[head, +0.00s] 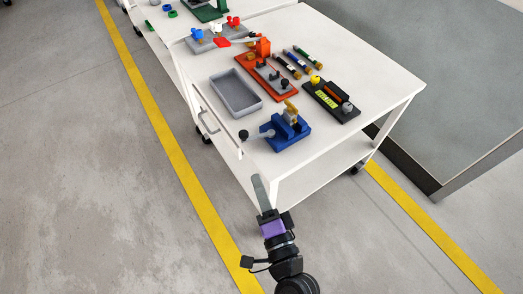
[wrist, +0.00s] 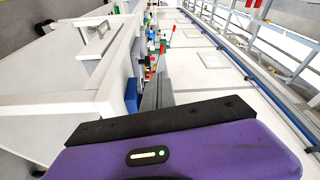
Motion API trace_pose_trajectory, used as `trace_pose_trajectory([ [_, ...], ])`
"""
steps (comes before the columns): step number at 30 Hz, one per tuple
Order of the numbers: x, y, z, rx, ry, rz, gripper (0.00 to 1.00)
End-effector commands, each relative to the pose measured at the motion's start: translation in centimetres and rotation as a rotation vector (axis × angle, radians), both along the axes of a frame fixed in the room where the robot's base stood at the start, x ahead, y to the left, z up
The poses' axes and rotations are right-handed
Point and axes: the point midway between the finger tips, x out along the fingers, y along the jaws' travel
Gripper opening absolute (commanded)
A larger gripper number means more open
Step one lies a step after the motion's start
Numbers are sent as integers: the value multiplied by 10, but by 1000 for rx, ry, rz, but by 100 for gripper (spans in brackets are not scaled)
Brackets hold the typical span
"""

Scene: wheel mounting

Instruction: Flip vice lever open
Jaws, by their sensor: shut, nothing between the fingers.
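A blue vice (head: 287,136) stands near the front corner of the white cart top, with a brass-coloured piece (head: 290,112) at its upper side. A short grey handle (head: 266,132) sticks out of its left side, and a black ball knob (head: 243,135) shows beyond it by the cart edge. I cannot tell for sure which part is the lever. My gripper (head: 259,180), with grey fingers and a purple body, is shut and empty in front of the cart, apart from the vice. In the wrist view, the fingers (wrist: 157,92) point at the cart beside a blue part, seemingly the vice (wrist: 131,97).
A grey empty tray (head: 236,92) lies behind the vice. An orange fixture (head: 268,78), several pen-like tools and a black holder (head: 331,100) stand farther back and right. The white cart top (head: 375,82) is clear at the right. The cart's front edge lies between gripper and vice.

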Motion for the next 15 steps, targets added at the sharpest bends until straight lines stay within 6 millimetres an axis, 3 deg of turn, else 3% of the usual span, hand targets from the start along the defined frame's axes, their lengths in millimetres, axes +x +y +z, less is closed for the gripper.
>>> trace_pose_trajectory([
  [4, -1, -4, -26, 129, 98, -13, 0],
  [15, -1, -6, -25, 171, 110, -17, 0],
])
